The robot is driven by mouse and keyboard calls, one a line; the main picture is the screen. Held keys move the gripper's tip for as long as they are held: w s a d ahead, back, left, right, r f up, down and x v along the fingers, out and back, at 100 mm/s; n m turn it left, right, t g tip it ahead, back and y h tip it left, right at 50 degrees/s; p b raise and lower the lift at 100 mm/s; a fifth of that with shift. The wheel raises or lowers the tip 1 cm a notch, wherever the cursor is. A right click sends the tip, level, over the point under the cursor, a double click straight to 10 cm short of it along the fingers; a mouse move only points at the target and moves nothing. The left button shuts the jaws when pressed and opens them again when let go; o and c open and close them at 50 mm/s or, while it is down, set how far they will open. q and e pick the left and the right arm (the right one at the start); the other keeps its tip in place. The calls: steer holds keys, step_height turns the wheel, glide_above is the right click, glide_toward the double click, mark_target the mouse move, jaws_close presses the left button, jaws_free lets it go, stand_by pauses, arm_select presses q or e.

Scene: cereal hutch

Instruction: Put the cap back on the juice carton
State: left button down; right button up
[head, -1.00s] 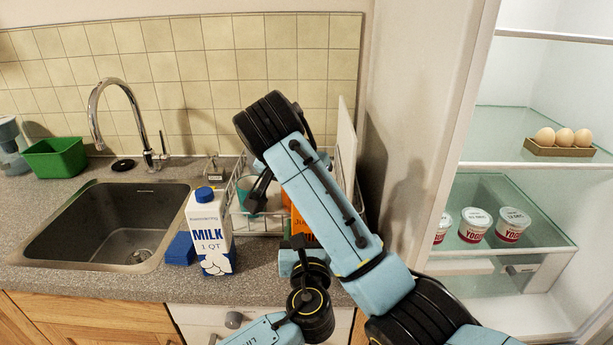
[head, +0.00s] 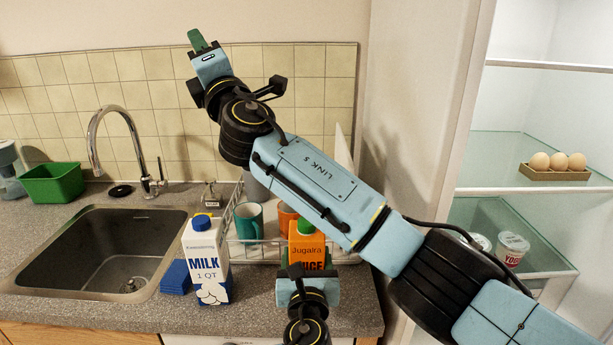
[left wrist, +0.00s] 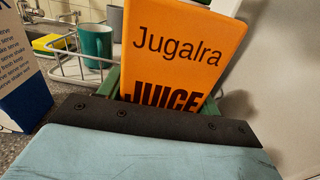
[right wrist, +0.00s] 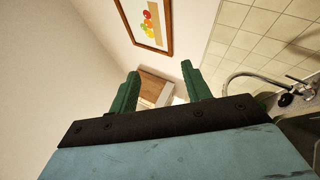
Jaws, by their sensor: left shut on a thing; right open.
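The orange juice carton (head: 306,252) stands upright at the front of the dish rack. A green cap (head: 306,226) shows at its top; I cannot tell how firmly it sits. My left gripper (head: 305,272) is shut on the carton from the front. My right gripper (head: 196,40) is raised high in front of the tiled wall, well above the carton. In the right wrist view its fingers (right wrist: 160,75) are apart with nothing between them.
A teal mug (head: 248,221) sits in the rack behind. The sink (head: 100,250) and tap (head: 130,125) lie left; the open fridge (head: 540,100) is right. My right forearm crosses above the rack.

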steer(key=s+a+n+g+y, duration=0.3)
steer(key=a+n+g+y, duration=0.15)
steer(key=n, duration=0.65)
steer(key=n+g+h, duration=1.5)
steer(key=n+h, duration=0.2)
steer(key=n, duration=1.5)
glide_above(307, 220)
step_height(307, 220, down, 19)
steer(key=shift+f, duration=0.1)
steer(key=shift+f, duration=0.1)
steer(key=shift+f, duration=3.95)
